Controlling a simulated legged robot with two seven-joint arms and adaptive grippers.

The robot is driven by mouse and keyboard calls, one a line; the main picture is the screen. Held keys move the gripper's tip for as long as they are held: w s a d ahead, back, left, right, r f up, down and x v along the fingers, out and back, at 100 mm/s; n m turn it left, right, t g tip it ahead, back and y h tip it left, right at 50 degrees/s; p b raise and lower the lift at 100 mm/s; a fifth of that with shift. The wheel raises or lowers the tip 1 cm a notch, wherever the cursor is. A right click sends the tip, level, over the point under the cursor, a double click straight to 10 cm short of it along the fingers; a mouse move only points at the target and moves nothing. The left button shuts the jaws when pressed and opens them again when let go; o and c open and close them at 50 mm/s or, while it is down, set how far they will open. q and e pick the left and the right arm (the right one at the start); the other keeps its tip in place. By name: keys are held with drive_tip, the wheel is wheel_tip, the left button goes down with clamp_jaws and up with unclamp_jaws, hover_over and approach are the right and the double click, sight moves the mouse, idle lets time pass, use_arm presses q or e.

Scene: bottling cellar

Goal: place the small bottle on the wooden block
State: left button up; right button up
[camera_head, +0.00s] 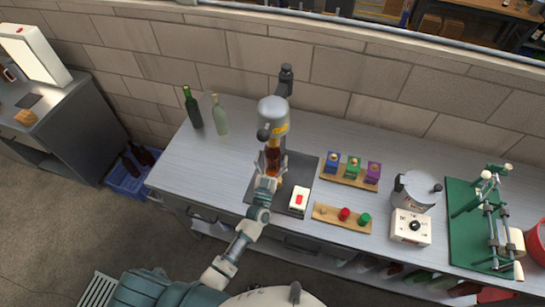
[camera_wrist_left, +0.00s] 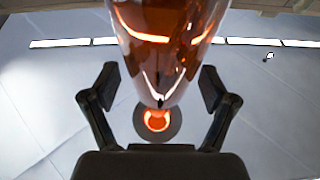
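A brown small bottle (camera_head: 273,156) stands upright under the head of a grey press on the workbench. My left gripper (camera_head: 268,170) is at the bottle's near side. In the left wrist view the brown glass (camera_wrist_left: 165,45) fills the upper middle. The left gripper's two fingers (camera_wrist_left: 158,90) are spread on either side of it, with gaps showing between the pads and the glass. A small light-brown block (camera_head: 26,117), which looks wooden, lies on the separate bench at far left. My right gripper is not in view.
A dark green bottle (camera_head: 193,108) and a pale bottle (camera_head: 221,116) stand left of the press (camera_head: 273,115). The workbench's left front is clear.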

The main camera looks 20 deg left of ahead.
use_arm(q)
drive_tip(key=shift+r, duration=0.15)
drive_tip(key=shift+s+f, duration=0.25)
drive_tip(key=shift+s, duration=0.05)
drive_tip(key=b+v, duration=0.2)
drive_tip(key=v, duration=0.9)
drive_tip(key=shift+s, duration=0.2)
